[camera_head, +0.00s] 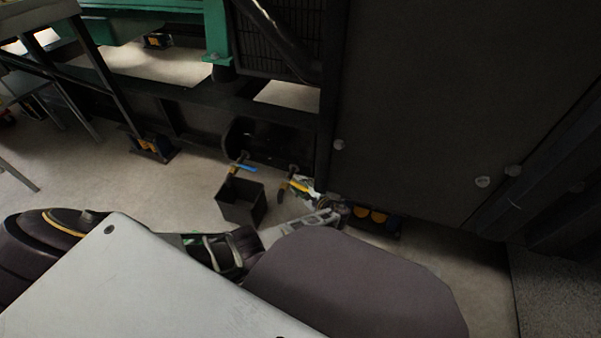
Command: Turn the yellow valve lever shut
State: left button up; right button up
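The yellow valve lever (299,187) is a short bar at the valve fitting low on the front of the dark genset frame, in the middle of the head view. It points down to the right. My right gripper is not in view.
A blue lever (245,168) sits on a similar fitting to the left. A dark open box (241,204) stands on the floor below it. A large dark panel (430,110) rises to the right. Orange-and-blue mounts (372,215) lie beneath it.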

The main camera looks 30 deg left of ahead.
aim_at(300, 186)
pick_arm(q)
jog(key=shift+w+r, duration=0.2)
jog(key=shift+r, duration=2)
jog(key=shift+s+r, duration=0.15)
jog(key=shift+r, duration=1)
jog(key=shift+s+r, duration=0.1)
jog(key=shift+r, duration=1)
jog(key=shift+s, duration=0.15)
